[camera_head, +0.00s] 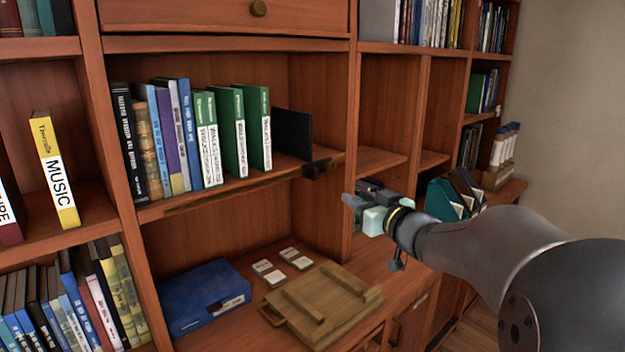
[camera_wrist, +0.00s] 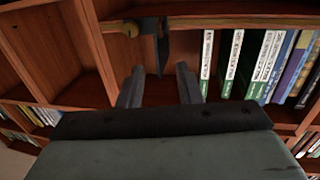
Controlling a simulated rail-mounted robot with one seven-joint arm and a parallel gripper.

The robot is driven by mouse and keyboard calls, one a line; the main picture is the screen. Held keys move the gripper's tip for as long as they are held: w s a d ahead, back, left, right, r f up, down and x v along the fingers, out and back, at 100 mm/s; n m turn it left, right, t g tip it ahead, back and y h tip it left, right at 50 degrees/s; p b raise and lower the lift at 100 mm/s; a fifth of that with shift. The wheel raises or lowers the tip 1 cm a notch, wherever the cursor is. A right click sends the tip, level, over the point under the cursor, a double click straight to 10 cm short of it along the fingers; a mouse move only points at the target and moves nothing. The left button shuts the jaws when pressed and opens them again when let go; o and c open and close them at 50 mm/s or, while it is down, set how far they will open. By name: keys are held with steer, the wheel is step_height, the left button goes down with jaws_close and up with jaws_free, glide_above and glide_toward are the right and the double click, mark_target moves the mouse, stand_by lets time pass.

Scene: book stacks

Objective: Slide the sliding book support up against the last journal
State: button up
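The sliding book support is a dark upright plate (camera_head: 292,133) with a dark block (camera_head: 322,167) at the shelf's front edge. In the wrist view the support (camera_wrist: 163,52) stands upside down ahead of my fingers, with a brass-coloured knob. The last journal (camera_head: 257,128) is green with a white label; it also shows in the wrist view (camera_wrist: 206,60). A gap separates it from the support. My gripper (camera_head: 355,205) is in front of the shelf, right of and below the block. In the wrist view its two fingers (camera_wrist: 158,87) are apart and empty, apparently short of the support.
More green journals and several books (camera_head: 165,140) stand left of the last journal. Below are a blue box (camera_head: 203,295), small white cards (camera_head: 268,271) and a wooden tray (camera_head: 318,308). A vertical divider (camera_head: 352,130) closes the shelf's right end.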

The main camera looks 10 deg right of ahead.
mark_target(317, 173)
steer(key=p+x, duration=0.2)
steer(key=x, duration=1.5)
jaws_close()
